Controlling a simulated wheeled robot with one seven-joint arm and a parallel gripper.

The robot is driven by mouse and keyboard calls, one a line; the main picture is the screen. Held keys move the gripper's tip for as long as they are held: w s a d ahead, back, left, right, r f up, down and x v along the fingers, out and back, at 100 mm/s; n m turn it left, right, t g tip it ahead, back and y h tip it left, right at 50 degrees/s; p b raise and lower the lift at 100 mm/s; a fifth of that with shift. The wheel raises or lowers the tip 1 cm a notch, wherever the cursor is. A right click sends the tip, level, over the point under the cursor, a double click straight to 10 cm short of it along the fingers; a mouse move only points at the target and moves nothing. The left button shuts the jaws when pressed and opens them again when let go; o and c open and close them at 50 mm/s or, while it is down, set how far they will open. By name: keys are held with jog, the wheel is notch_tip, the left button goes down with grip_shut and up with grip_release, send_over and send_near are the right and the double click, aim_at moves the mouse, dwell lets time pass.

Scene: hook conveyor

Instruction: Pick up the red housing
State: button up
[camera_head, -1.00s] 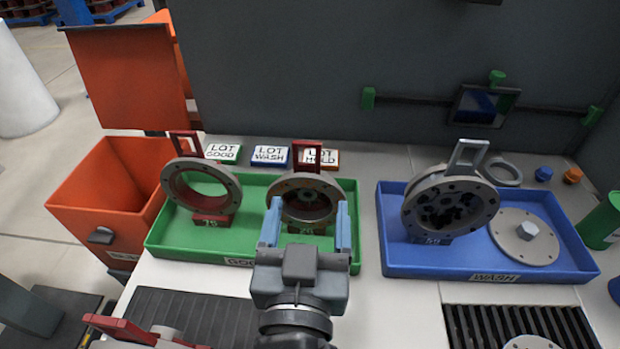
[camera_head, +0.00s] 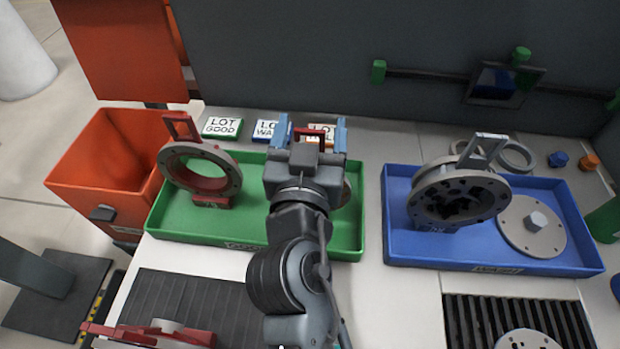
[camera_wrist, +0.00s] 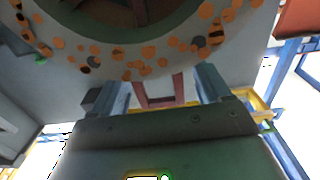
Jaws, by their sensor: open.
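A grey ring-shaped housing with a red inside, red foot and red handle (camera_head: 203,175) stands at the left of the green tray (camera_head: 255,242). A second red-handled housing (camera_head: 347,192) stands at the tray's right, mostly hidden behind my gripper (camera_head: 311,133). My gripper is open, its two fingers on either side of this second housing's red handle. In the wrist view the red handle (camera_wrist: 160,92) shows between the fingers, under a grey flange (camera_wrist: 150,62) with orange-brown spots. I cannot tell whether the fingers touch the handle.
A blue tray (camera_head: 490,267) at the right holds a grey housing (camera_head: 455,195) and a round cover (camera_head: 530,225). An orange bin (camera_head: 110,165) stands at the left. Lot plates (camera_head: 222,127) lie behind the green tray, before a dark wall (camera_head: 300,60). A red-based part (camera_head: 160,333) lies at the front left.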

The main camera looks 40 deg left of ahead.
jog(key=shift+w+a, duration=0.15)
jog(key=shift+w, duration=0.1)
jog(key=shift+c, duration=0.3)
grip_shut()
dwell(0.4)
jog(key=shift+r, duration=0.15)
